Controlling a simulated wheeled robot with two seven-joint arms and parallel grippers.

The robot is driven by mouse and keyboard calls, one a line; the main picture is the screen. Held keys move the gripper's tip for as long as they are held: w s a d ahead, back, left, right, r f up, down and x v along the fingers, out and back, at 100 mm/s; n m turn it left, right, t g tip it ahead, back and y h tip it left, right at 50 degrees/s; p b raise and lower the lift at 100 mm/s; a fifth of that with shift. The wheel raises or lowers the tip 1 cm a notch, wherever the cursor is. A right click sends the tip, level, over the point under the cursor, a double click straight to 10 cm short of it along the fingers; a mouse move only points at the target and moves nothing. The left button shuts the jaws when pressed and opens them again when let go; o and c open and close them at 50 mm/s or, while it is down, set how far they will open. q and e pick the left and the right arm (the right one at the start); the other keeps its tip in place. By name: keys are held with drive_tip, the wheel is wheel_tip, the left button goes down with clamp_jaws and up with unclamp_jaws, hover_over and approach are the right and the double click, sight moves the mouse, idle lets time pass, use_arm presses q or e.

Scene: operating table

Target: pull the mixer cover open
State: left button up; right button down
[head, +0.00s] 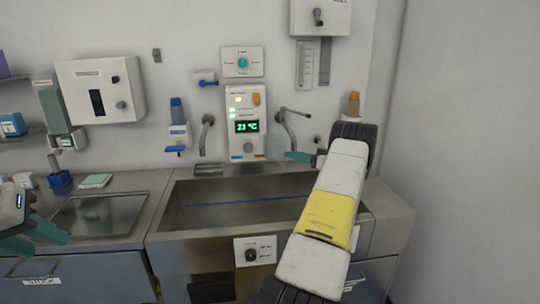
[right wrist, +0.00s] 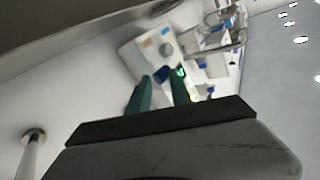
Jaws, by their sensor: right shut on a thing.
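A white control unit (head: 246,125) with a green 23 °C display is on the wall above the sink. It also shows in the right wrist view (right wrist: 150,55). No part stands out clearly as the mixer cover. My right gripper (head: 298,156) is at the lower end of the right-hand metal tap (head: 289,130), to the right of the unit. Its teal fingers also show in the right wrist view (right wrist: 160,92). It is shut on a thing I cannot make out. My left gripper (head: 32,235) is at the left edge, fingers apart and empty, over the counter.
The steel sink (head: 160,215) is below the unit, with a second metal tap (head: 207,130) on the left. A brown-capped bottle (head: 353,103) stands behind my right arm. A white dial box (head: 254,251) is on the sink front. A green pad (head: 96,181) lies on the left counter.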

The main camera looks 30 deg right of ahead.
drive_tip(key=shift+w+a+r, duration=0.15)
drive_tip(key=shift+w+a, duration=0.1)
drive_tip(key=shift+w, duration=0.2)
drive_tip(key=shift+w+a+r, duration=0.1)
drive_tip(key=shift+w+a, duration=0.15)
drive_tip(key=shift+w, duration=0.2)
drive_tip(key=c, duration=1.3)
unclamp_jaws()
drive_tip(key=shift+w, duration=0.1)
drive_tip(key=shift+c, duration=0.2)
drive_tip(key=shift+o, duration=0.2)
drive_tip(key=shift+w, duration=0.1)
drive_tip(key=v, duration=0.9)
drive_tip(key=shift+s+f, duration=0.2)
drive_tip(key=shift+f, duration=0.1)
